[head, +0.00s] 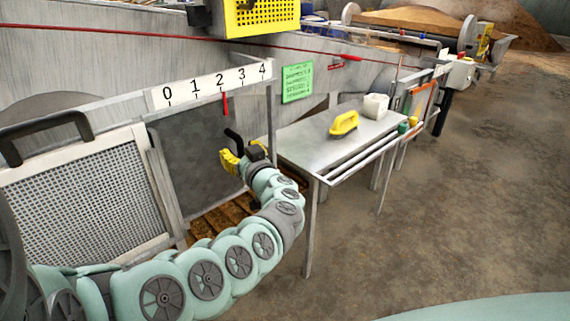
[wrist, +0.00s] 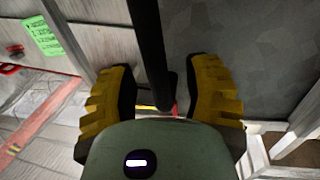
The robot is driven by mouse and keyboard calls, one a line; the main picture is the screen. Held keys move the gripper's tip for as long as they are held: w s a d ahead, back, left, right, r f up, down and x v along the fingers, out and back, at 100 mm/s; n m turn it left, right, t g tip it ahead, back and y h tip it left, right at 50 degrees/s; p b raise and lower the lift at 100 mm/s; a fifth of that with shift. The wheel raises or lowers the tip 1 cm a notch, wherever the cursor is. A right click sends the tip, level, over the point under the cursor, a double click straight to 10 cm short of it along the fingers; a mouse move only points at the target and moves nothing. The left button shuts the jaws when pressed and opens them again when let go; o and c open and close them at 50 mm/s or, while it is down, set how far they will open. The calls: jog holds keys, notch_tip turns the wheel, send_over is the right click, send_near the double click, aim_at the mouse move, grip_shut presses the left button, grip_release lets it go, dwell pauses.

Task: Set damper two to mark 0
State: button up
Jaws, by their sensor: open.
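A dark grey sliding panel (head: 190,150), seemingly the damper, stands in a frame under a white number strip (head: 215,86) marked 0 to 4. A red pointer (head: 225,103) on the panel hangs at about mark 2. I see no label naming the damper. A black handle (head: 233,137) rises at the panel's right side. My gripper (head: 241,156) is at this handle with its yellow fingers apart. In the wrist view the black handle (wrist: 150,55) runs between the open fingers (wrist: 163,85), and gaps show on both sides.
A mesh panel (head: 85,205) with a black grip stands left of the damper. A metal table (head: 300,150) to the right holds a yellow brush (head: 344,123) and a white container (head: 375,107). A green notice (head: 297,83) hangs behind. Open floor (head: 480,190) lies at the right.

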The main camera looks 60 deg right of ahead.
grip_shut()
dwell(0.4)
jog(key=shift+w+a+r+p, duration=0.15)
jog(key=shift+a+r+p, duration=0.2)
jog(key=shift+p, duration=0.4)
jog(key=p, duration=0.7)
send_near(187, 161)
jog(key=w+d, duration=0.3)
jog(key=d, duration=0.1)
jog(key=shift+w+r, duration=0.35)
jog(key=shift+w, duration=0.05)
jog(key=shift+w+a+f+p, duration=0.1)
jog(key=shift+w+a+p, duration=0.1)
jog(key=shift+a+p, duration=0.5)
jog(key=shift+a, duration=0.2)
jog(key=shift+c, duration=1)
grip_release()
jog(key=shift+a+f, duration=0.15)
jog(key=shift+a, duration=0.1)
jog(key=shift+o, duration=0.8)
jog(key=shift+d, duration=0.1)
